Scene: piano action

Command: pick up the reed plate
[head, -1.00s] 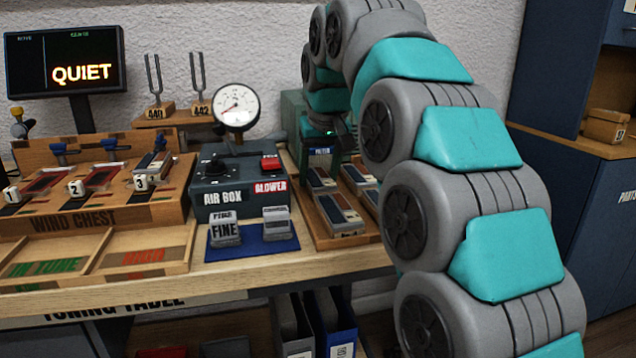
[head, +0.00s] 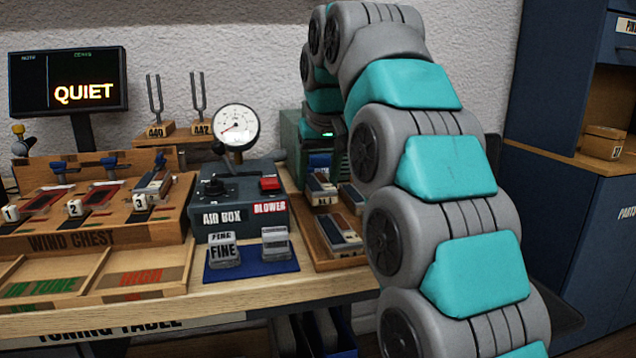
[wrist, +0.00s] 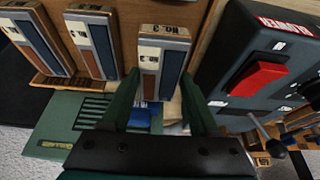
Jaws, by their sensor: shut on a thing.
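The reed plate (wrist: 160,56), a narrow grey-edged block with a dark blue strip and a pale "No. 3" label, sits between the two green fingers of my gripper (wrist: 160,84) in the wrist view. The fingers are shut on its sides near one end. In the head view my gripper is largely hidden behind my arm. Similar plates, one at the left (wrist: 92,46) and one further left (wrist: 32,42), lie beside it in the wrist view. The wooden tray (head: 322,264) of plates shows in the head view, partly hidden by my arm.
The air box (head: 236,196) with its red blower switch (wrist: 257,80) stands close beside the held plate. A green box (wrist: 62,128) is behind the tray. The wind chest (head: 100,240), gauge (head: 237,126) and blue mat (head: 252,268) are further left.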

